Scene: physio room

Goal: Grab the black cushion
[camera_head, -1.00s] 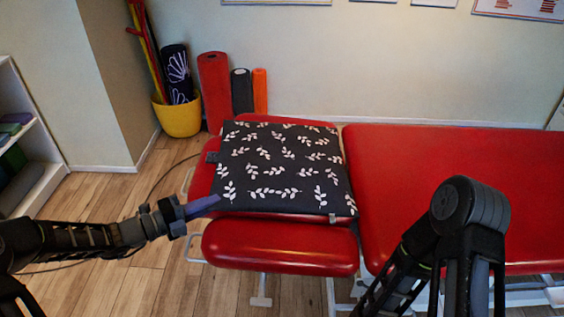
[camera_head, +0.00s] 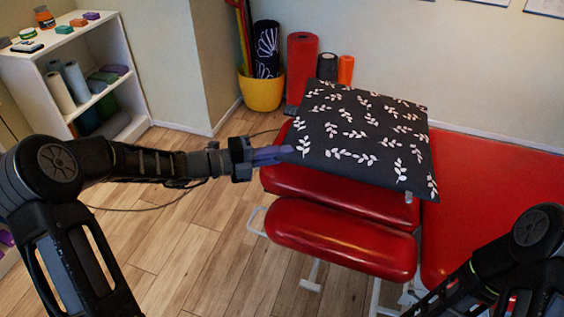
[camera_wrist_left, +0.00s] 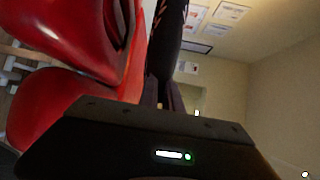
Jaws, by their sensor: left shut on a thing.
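The black cushion (camera_head: 362,138) with white leaf sprigs lies above the head end of the red treatment table (camera_head: 345,238), tilted, with its near left corner raised. My left gripper (camera_head: 284,153) reaches in from the left, and its purple fingers are shut on that corner. In the left wrist view, the dark cushion (camera_wrist_left: 166,40) runs up from between the fingers (camera_wrist_left: 172,95), seen edge-on. My right arm shows at the lower right of the head view, but its gripper is not in view.
A white shelf (camera_head: 98,70) with rolls and small boxes stands at the left. A yellow bucket (camera_head: 261,92), a red roll (camera_head: 301,68) and an orange roll (camera_head: 345,70) stand behind the table by the wall.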

